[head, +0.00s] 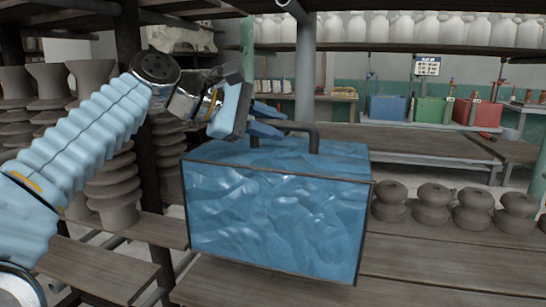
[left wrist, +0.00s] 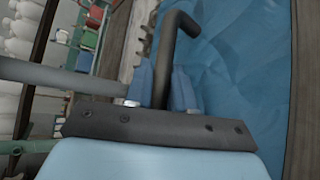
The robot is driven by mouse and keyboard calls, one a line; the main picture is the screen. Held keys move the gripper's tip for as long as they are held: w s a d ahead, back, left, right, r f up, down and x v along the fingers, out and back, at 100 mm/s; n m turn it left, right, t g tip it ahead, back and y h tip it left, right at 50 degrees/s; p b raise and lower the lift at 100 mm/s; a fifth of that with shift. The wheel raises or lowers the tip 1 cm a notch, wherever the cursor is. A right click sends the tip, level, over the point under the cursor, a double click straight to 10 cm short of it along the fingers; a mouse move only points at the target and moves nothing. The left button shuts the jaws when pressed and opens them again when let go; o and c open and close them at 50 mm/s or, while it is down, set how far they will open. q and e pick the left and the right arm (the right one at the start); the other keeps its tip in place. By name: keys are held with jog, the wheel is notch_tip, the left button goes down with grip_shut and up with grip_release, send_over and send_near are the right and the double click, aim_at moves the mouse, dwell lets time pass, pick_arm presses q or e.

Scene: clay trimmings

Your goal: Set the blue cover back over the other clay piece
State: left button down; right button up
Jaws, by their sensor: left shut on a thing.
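The blue cover (head: 275,215) is a box of crinkled translucent blue sheet with dark edges and a dark bar handle (head: 314,138) on top. It stands upright in the middle of the head view. My left gripper (head: 266,119) is shut on the handle at its left end. In the left wrist view the handle (left wrist: 178,25) rises between the two blue fingers (left wrist: 163,85), with the cover's top (left wrist: 240,60) beyond. Whether the cover touches the boards, and what is under or behind it, I cannot tell. My right gripper is not in view.
Several grey-brown clay pieces (head: 434,203) stand in a row on the slatted shelf (head: 440,265), right of the cover. Stacked clay forms (head: 115,180) stand at left near a dark post (head: 130,50). A pale post (head: 305,75) rises behind the cover. White jars (head: 400,28) line an upper shelf.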

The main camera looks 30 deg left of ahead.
aim_at(269, 149)
pick_arm(q)
notch_tip(269, 149, down, 5)
jog(key=shift+r+b, duration=0.15)
jog(key=shift+b, duration=0.4)
jog(key=c, duration=1)
grip_release()
jog(key=shift+s, duration=0.1)
jog(key=v, duration=0.7)
jog(key=shift+s+a+r, duration=0.1)
jog(key=shift+s+a, duration=0.05)
